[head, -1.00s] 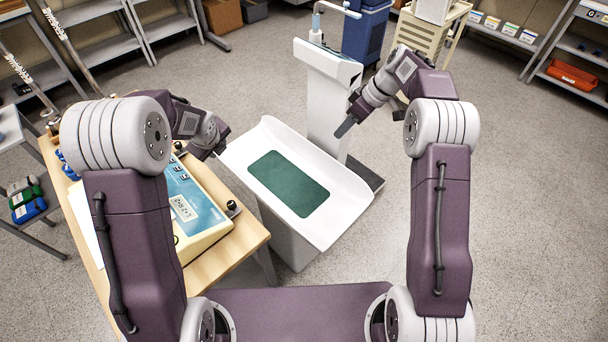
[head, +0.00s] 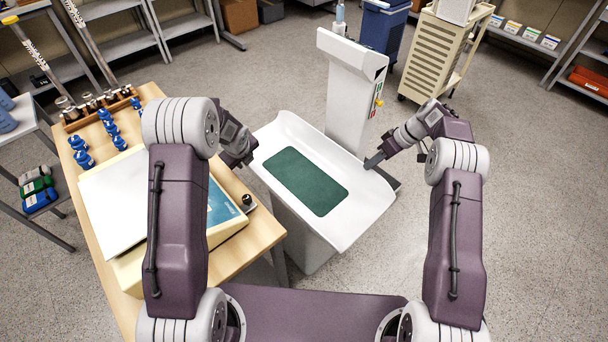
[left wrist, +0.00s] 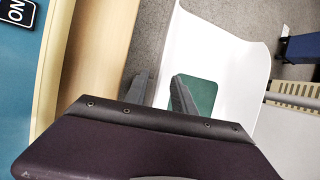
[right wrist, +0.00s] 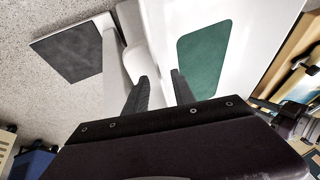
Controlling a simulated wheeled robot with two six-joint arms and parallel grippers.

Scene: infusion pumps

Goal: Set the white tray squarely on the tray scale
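A white curved tray (head: 357,209) with raised sides and a dark green mat (head: 306,181) sits on a white pedestal (head: 300,240). Which part is the tray scale I cannot tell for certain. My left gripper (head: 246,158) is at the tray's left end; in the left wrist view its fingers (left wrist: 160,92) are apart and empty, with the tray edge (left wrist: 205,50) just beyond. My right gripper (head: 374,160) is at the tray's right end. In the right wrist view its fingers (right wrist: 160,90) are apart, with the tray (right wrist: 185,15) beyond; contact is unclear.
A white column (head: 350,95) stands behind the tray. A beige cart (head: 440,50) is farther back.

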